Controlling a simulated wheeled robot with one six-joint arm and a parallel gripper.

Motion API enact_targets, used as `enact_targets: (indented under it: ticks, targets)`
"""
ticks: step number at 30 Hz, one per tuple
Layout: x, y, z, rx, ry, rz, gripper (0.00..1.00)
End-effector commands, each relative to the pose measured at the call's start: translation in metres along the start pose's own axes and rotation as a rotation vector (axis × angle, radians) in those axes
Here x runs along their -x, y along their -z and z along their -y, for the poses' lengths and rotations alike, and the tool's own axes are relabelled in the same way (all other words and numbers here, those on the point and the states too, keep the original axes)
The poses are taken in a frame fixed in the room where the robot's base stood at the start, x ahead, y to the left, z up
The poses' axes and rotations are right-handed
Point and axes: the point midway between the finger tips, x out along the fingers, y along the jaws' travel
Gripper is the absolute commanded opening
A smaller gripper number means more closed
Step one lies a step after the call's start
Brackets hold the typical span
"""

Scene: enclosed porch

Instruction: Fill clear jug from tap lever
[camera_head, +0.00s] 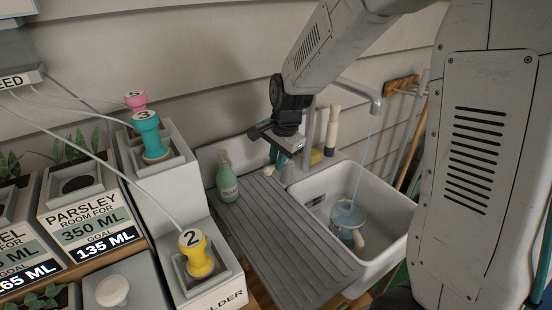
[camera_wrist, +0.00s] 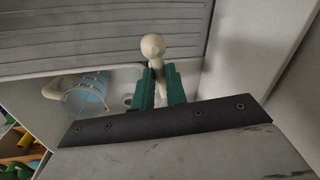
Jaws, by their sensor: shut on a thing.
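The clear jug (camera_head: 344,232), bluish with a cream handle, stands upright in the white sink (camera_head: 391,228). A thin stream of water (camera_head: 366,150) falls from the tap spout (camera_head: 359,90) into it. The jug also shows at the left of the wrist view (camera_wrist: 87,97); its exact water level is hard to read. My gripper (camera_head: 273,158) is beside the tap, above the back of the drainer. In the wrist view its green fingers (camera_wrist: 160,84) are shut on the cream tap lever (camera_wrist: 153,46), whose round knob sticks out past them.
A grey ribbed draining board (camera_head: 285,235) lies left of the sink, with a green soap bottle (camera_head: 227,184) at its back left. Planters, including one labelled parsley (camera_head: 88,215), and numbered stoppers such as yellow 2 (camera_head: 197,254) fill the left. Long-handled tools (camera_head: 412,145) lean at the right.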

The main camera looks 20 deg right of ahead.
Motion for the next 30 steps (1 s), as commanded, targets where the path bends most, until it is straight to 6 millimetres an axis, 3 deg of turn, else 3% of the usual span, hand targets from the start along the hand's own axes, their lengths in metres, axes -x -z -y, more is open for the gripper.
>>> enact_targets:
  ticks: [5,6,8,19,30]
  targets:
    - [0.000,0.000,0.000,-0.001,0.000,0.000,0.00]
    - [0.000,0.000,0.000,-0.002,0.000,0.000,0.22]
    - [0.000,0.000,0.000,-0.002,0.000,0.000,0.36]
    - [0.008,0.000,0.001,-0.002,0.003,-0.002,0.36]
    - [0.066,0.001,0.001,-0.002,0.003,-0.002,0.36]
